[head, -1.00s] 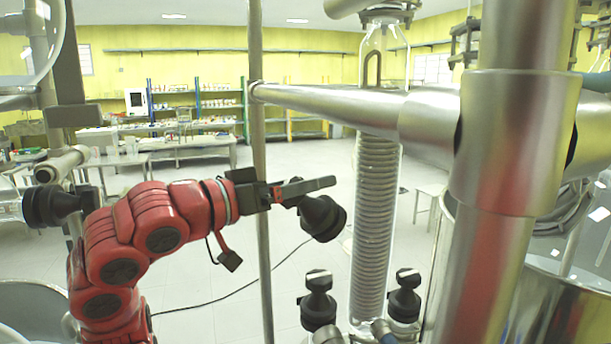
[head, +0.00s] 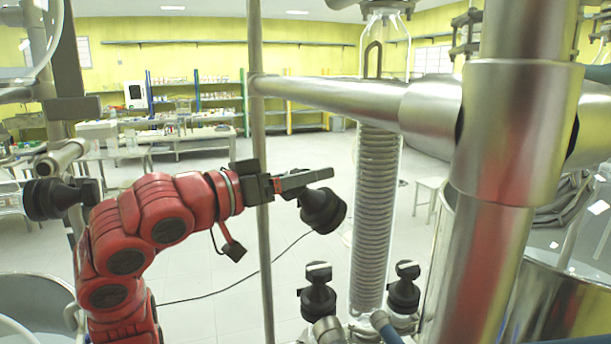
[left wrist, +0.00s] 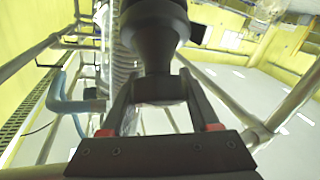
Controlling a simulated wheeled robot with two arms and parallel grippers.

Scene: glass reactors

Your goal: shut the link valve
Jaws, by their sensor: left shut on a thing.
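A black valve knob (head: 322,208) sits left of the glass coil column (head: 377,200), tilted. It also shows large in the left wrist view (left wrist: 152,35). I cannot tell from the frames whether it is the link valve. My left gripper (head: 318,180) reaches it from the left and is shut on it. In the left wrist view the two fingers (left wrist: 158,88) stand on either side of the knob's dark round end. The stem behind the knob is hidden. My right gripper is in no view.
Two more black knobs stand below, one (head: 318,290) left and one (head: 404,288) right of the column's foot. A thick steel frame (head: 510,150) fills the right, its crossbar (head: 330,95) running left to a thin upright pole (head: 258,130) behind my left wrist. Another black knob (head: 45,199) is far left.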

